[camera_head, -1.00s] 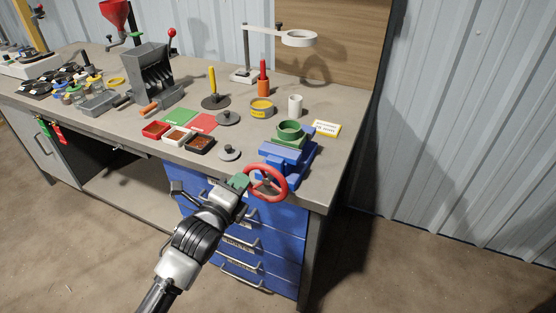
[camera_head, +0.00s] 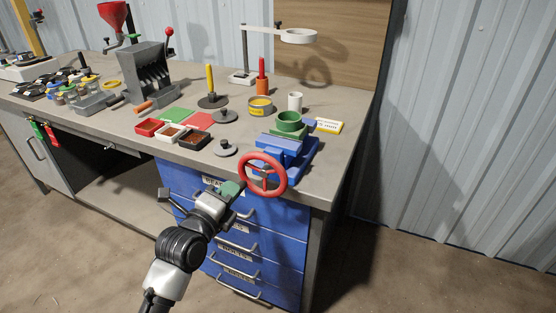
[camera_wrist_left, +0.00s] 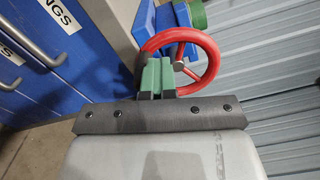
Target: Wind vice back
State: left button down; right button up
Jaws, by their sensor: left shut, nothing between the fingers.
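The blue vice (camera_head: 290,150) is mounted at the front right edge of the workbench. Its red handwheel (camera_head: 283,180) faces out over the bench front. A green ring-shaped piece (camera_head: 289,122) sits at the top of the vice. My left gripper (camera_head: 238,188), with green fingers, is just left of the wheel and slightly apart from it in the head view. In the left wrist view the shut green fingers (camera_wrist_left: 156,76) overlap the lower left of the red wheel (camera_wrist_left: 204,48); whether they touch it I cannot tell. My right gripper is not in view.
Blue drawers with handles (camera_head: 240,247) stand below the vice. Small red, white and black trays (camera_head: 195,141), a yellow tin (camera_head: 260,106), a white cup (camera_head: 295,102) and a yellow-edged card (camera_head: 328,126) are on the bench. Floor to the right is clear.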

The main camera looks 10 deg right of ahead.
pick_arm(q)
jog(key=shift+s+d+f, duration=0.15)
jog(key=shift+s+f, duration=0.05)
jog(key=shift+f, duration=0.55)
jog(key=shift+s+d+f, duration=0.1)
jog(key=shift+s+f, duration=0.05)
jog(key=shift+f, duration=0.55)
jog(key=a+p+v, duration=0.1)
jog(key=p+v, duration=0.3)
jog(key=v, duration=0.3)
jog(key=shift+a+r, duration=0.25)
jog(key=shift+r, duration=0.2)
jog(key=shift+w, duration=0.1)
